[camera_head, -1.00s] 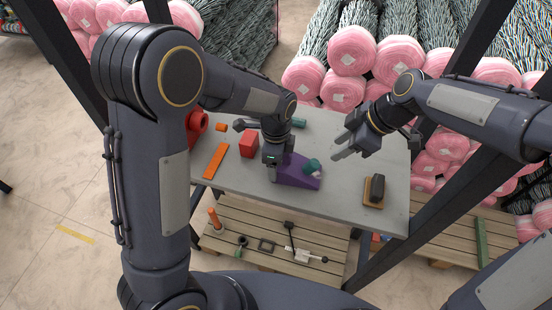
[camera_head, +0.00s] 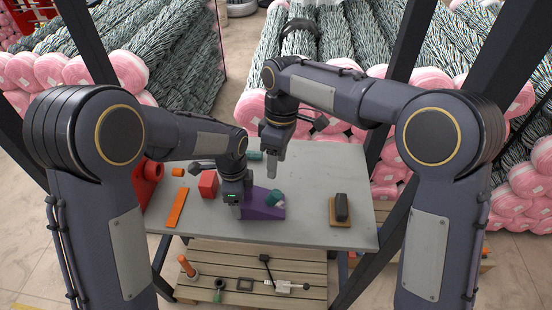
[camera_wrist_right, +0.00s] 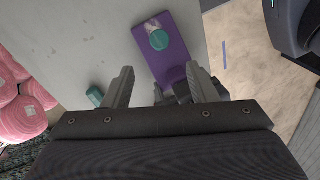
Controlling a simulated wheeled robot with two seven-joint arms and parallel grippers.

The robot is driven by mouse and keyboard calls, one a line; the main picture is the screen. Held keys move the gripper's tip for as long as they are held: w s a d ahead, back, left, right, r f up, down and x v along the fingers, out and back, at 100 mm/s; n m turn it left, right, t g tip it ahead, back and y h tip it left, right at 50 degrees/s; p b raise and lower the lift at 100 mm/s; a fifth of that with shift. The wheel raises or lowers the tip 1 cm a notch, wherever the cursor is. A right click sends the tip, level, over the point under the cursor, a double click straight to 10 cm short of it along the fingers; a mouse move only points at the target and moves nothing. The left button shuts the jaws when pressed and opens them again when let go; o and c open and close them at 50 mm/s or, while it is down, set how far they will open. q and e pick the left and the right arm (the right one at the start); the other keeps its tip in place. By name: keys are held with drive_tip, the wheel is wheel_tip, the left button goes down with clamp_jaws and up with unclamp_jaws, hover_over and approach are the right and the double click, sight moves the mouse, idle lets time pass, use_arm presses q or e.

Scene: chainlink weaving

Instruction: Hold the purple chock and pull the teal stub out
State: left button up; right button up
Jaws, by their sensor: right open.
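The purple chock (camera_head: 262,209) lies on the grey table. It also shows in the right wrist view (camera_wrist_right: 174,62). The teal stub (camera_head: 275,197) sits at the chock's right part, with a pale patch beside it; the right wrist view shows its round end (camera_wrist_right: 158,40). My left gripper (camera_head: 233,204) is down at the chock's left end; its fingertips are hidden, so its grip is unclear. My right gripper (camera_head: 272,172) points down above the table, behind the stub in the head view. Its fingers are apart and empty, clear of the stub.
Another teal piece (camera_head: 254,155) lies at the table's back. A dark-handled block on a wooden base (camera_head: 341,210) stands right. Dark frame posts flank the table.

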sight(275, 192)
drive_tip(key=f, duration=0.4)
drive_tip(key=s+f, duration=0.1)
drive_tip(key=f, duration=0.2)
drive_tip(key=s+f, duration=0.1)
drive_tip(key=f, duration=0.3)
drive_tip(key=shift+a+f, duration=0.35)
drive_tip(key=shift+c, duration=0.2)
drive_tip(key=c, duration=1)
